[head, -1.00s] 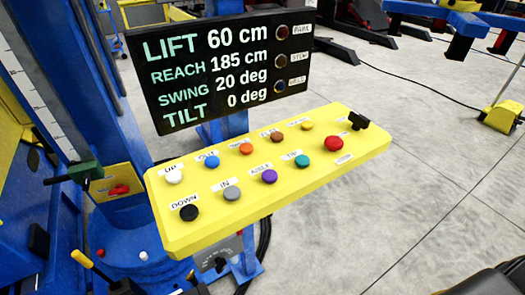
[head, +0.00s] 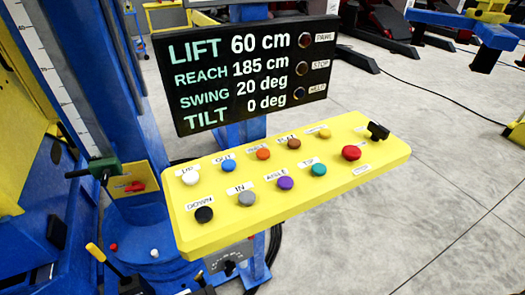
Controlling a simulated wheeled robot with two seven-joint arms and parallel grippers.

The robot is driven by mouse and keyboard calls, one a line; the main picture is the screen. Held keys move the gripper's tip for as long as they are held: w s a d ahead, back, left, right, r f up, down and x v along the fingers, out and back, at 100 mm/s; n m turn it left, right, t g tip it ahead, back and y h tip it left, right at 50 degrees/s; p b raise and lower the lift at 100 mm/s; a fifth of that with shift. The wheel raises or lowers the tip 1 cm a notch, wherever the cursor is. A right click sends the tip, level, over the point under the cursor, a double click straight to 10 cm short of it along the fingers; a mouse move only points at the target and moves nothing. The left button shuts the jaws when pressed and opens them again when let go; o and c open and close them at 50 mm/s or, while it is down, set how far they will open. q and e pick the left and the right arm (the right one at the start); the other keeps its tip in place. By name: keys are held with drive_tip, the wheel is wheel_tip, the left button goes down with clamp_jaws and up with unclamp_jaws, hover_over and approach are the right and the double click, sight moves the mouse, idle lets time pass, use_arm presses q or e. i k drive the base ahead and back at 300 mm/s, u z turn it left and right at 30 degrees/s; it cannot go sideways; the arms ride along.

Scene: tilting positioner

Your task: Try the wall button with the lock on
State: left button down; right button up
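A yellow control panel (head: 225,222) stands in the middle. Its buttons are white (head: 190,177), black (head: 204,214), blue (head: 228,165), grey (head: 246,198), orange (head: 263,154), purple (head: 285,183), brown, teal (head: 319,169) and yellow. A larger red button (head: 351,152) and a black switch (head: 378,131) sit at its right end. A red lever (head: 132,187) is on a yellow plate on the blue column at left. I cannot tell which is the wall button or the lock. Neither of my grippers is in view.
A black display (head: 240,75) behind the panel reads lift 60 cm, reach 185 cm, swing 20 deg, tilt 0 deg. Its three side lamps look dark. A yellow-tipped lever (head: 95,252) stands at lower left. Grey floor (head: 440,190) is clear at right.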

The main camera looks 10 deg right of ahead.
sight(264, 153)
drive_tip(key=u, duration=1)
drive_tip(key=k, duration=0.95)
drive_tip(key=u, duration=0.1)
